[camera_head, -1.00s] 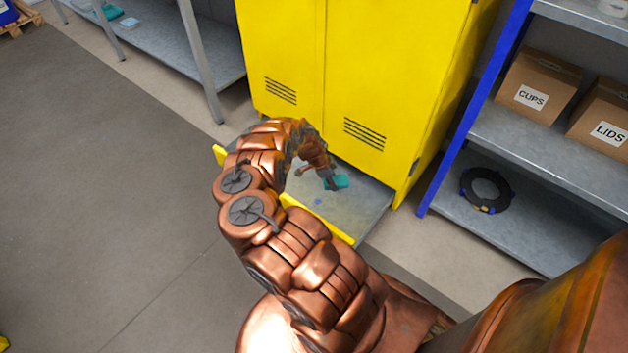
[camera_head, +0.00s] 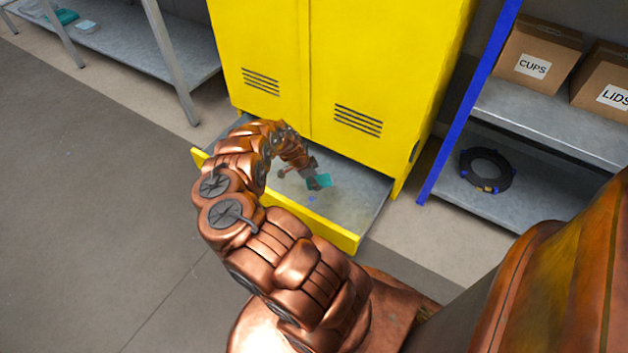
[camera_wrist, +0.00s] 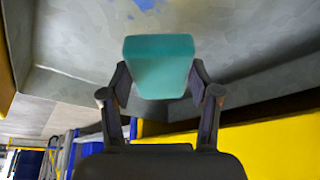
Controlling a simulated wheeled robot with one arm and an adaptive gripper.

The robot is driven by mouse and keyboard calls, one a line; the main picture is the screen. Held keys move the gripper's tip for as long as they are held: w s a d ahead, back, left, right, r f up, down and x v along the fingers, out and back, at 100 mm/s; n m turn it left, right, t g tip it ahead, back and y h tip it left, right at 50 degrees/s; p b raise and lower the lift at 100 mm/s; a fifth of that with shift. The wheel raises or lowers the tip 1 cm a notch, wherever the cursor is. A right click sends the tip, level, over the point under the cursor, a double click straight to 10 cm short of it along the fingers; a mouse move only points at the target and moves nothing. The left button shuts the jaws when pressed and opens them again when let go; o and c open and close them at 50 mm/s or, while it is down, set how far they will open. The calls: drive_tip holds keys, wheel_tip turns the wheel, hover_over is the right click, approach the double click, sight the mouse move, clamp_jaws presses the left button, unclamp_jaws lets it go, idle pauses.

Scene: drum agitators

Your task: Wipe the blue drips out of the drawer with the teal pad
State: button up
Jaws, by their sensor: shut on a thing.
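The open grey drawer (camera_head: 352,206) with a yellow front (camera_head: 322,230) sits at the foot of the yellow cabinet. My gripper (camera_head: 312,177) is inside the drawer, shut on the teal pad (camera_head: 322,181). In the wrist view the pad (camera_wrist: 160,66) sits between both fingers, with the drawer floor (camera_wrist: 85,38) beyond it. A small blue drip (camera_head: 311,198) shows on the drawer floor near the pad. Blue marks (camera_wrist: 146,4) also show at the top edge of the wrist view. I cannot tell whether the pad touches the floor. My arm hides the drawer's left part.
The yellow cabinet (camera_head: 375,70) rises right behind the drawer. A blue-posted shelf (camera_head: 520,205) at right holds cartons (camera_head: 540,55) and a black ring (camera_head: 487,170). A grey metal shelf (camera_head: 120,45) stands at upper left. The floor (camera_head: 90,200) at left is clear.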

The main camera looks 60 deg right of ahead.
drive_tip(key=b, duration=0.5)
hover_over(318, 195)
drive_tip(key=w, duration=0.1)
drive_tip(key=shift+a+f, duration=0.25)
drive_tip(key=shift+f, duration=1.15)
drive_tip(key=shift+a+f, duration=0.2)
drive_tip(key=shift+f, duration=1.15)
drive_tip(key=shift+f+b, duration=0.35)
drive_tip(key=shift+f, duration=0.65)
